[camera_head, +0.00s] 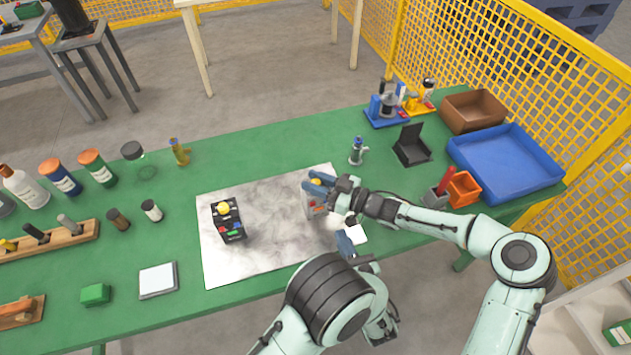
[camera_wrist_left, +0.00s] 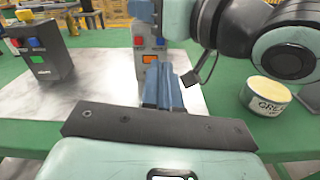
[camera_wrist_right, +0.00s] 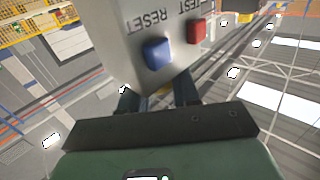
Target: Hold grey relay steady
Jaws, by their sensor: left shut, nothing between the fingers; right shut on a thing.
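The grey relay (camera_head: 313,208) stands on the silver-grey mat (camera_head: 265,255), partly hidden by my right gripper. In the left wrist view its front (camera_wrist_left: 147,42) shows red and blue buttons and an orange window. My right gripper (camera_head: 320,185) is shut on the relay's upper part. The right wrist view shows the relay (camera_wrist_right: 150,25) between the fingers (camera_wrist_right: 157,98), with RESET and TEST labels. My left gripper (camera_head: 346,240) is shut and empty. Its blue fingertips (camera_wrist_left: 163,85) are in front of the relay's lower face; I cannot tell if they touch.
A black relay (camera_head: 228,222) with a yellow knob stands on the mat's left part. A grease tin (camera_wrist_left: 266,95) is right of my left gripper. A blue tray (camera_head: 505,165), a brown box (camera_head: 472,110) and an orange bin (camera_head: 464,188) stand right. Bottles and a wooden rack (camera_head: 50,245) stand left.

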